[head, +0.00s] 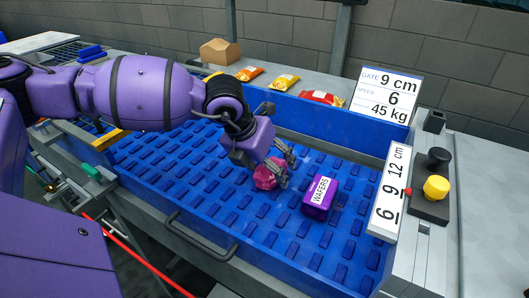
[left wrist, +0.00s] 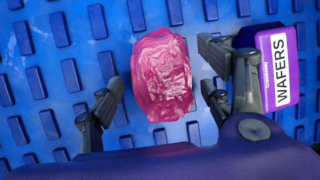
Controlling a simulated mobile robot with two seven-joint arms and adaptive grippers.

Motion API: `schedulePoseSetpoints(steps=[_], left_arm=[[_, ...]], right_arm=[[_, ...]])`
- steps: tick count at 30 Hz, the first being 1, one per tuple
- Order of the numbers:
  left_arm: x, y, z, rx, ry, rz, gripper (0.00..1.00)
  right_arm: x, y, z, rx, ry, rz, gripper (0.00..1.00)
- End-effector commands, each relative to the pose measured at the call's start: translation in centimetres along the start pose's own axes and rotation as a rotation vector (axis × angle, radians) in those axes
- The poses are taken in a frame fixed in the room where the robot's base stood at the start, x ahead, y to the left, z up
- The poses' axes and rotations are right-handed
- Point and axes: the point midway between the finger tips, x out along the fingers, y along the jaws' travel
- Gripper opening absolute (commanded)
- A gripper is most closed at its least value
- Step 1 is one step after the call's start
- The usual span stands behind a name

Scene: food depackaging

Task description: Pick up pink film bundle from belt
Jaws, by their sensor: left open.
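The pink film bundle (head: 267,175) is a crumpled, shiny lump lying on the blue ribbed belt (head: 205,190). In the left wrist view the bundle (left wrist: 162,73) lies just ahead of and between the fingers, apart from both, with blue belt showing on each side. My left gripper (head: 285,163) is open, right at the bundle and low over the belt. In the left wrist view its fingers (left wrist: 155,95) are spread wide. My right gripper is not in view.
A purple wafers box (head: 319,197) stands on the belt to the right, close to my right-hand finger in the left wrist view (left wrist: 272,65). Blue side walls border the belt. Snack bags (head: 284,82) and a cardboard box (head: 219,52) sit on the ledge behind.

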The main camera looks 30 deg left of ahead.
Motion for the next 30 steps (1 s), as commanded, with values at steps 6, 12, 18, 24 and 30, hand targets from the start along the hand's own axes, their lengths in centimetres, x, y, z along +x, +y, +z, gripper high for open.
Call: schedulePoseSetpoints(steps=[6,12,18,24,30], left_arm=[[-0.1,-0.1,0.1,0.001,-0.002,-0.001,0.63],[-0.1,-0.1,0.1,0.001,-0.002,-0.001,0.36],[-0.1,0.0,0.1,0.001,-0.002,-0.001,0.33],[-0.5,-0.1,0.3,0.001,-0.003,-0.001,0.33],[-2.5,-0.5,1.2,0.002,-0.006,-0.001,0.33]], right_arm=[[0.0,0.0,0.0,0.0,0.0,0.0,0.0],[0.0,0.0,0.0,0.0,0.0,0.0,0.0],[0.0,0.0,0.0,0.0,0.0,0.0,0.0],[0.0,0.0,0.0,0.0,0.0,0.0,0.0],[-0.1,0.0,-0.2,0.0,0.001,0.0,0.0]])
